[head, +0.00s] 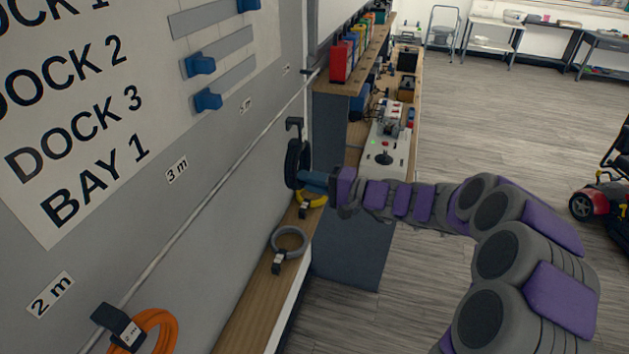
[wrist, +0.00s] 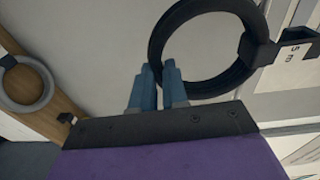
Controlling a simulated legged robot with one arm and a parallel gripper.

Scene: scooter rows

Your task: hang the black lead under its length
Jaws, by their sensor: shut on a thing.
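The black lead (head: 293,165) is a coiled ring with a black hook (head: 294,124) at its top. My gripper (head: 312,180) is shut on the ring's lower part and holds it upright near the wall. In the wrist view the blue fingertips (wrist: 161,72) pinch the edge of the black ring (wrist: 157,42), and its clip carries a white tag (wrist: 292,55) that seems to read 5 m. A pale rail (head: 190,218) runs along the wall under length labels, among them 3 m (head: 177,170). The hook appears off the rail, but I cannot tell the gap.
An orange lead (head: 158,322) hangs at the 2 m label (head: 50,294). A grey lead (head: 290,232) and a yellow lead (head: 318,201) lie on the wooden shelf (head: 240,318). A workbench (head: 350,235) stands beyond; open floor (head: 480,140) is to the right.

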